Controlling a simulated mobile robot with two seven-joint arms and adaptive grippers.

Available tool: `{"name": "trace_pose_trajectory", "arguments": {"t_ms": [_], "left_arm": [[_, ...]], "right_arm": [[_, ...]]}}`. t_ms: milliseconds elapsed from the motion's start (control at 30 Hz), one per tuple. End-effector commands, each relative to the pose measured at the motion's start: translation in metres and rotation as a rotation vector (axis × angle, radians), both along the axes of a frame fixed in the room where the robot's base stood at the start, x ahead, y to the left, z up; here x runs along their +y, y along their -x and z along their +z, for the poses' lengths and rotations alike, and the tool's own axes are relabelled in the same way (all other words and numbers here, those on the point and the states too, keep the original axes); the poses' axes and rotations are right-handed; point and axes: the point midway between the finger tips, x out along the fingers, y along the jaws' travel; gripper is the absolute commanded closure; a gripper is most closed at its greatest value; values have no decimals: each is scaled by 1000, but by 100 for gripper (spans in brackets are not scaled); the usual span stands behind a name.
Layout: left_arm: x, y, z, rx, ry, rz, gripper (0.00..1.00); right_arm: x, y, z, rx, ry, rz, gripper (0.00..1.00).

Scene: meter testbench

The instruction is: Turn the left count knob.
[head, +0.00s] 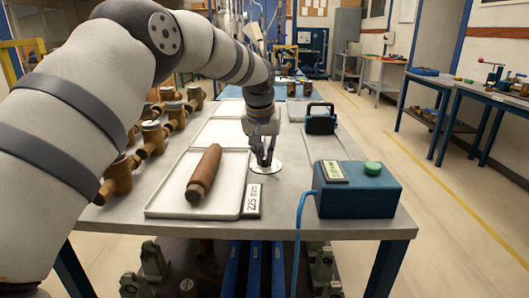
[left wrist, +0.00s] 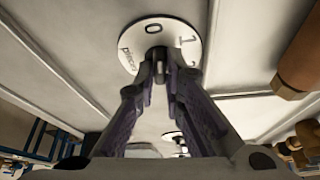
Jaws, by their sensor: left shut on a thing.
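The count knob is a small dark piece at the centre of a white round dial (head: 266,167) on the bench, just right of the white tray. In the left wrist view the dial (left wrist: 158,32) shows the marks 0 and 1 and some lettering. My left gripper (head: 264,158) points down at the dial, and its fingertips (left wrist: 159,62) are closed on the knob (left wrist: 156,53). The fingers hide most of the knob. A second white dial (left wrist: 172,137) shows between the fingers in the left wrist view. My right gripper is in neither view.
A white tray (head: 160,207) holds a brown cylinder (head: 204,174). A 225 mm label (head: 253,201) lies beside it. A blue box (head: 357,192) with a green button (head: 373,168) stands at the right. Several brass meters (head: 152,137) line the left side.

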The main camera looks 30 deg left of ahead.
Motion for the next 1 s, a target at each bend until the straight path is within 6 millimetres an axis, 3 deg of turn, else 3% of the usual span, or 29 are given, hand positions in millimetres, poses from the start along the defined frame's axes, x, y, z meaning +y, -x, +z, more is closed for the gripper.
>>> {"name": "trace_pose_trajectory", "arguments": {"t_ms": [333, 1000], "left_arm": [[3, 1, -1, 0, 3, -315, 100], [6, 0, -4, 4, 2, -808, 100]], "right_arm": [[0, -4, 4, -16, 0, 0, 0], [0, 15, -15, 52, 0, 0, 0]]}}
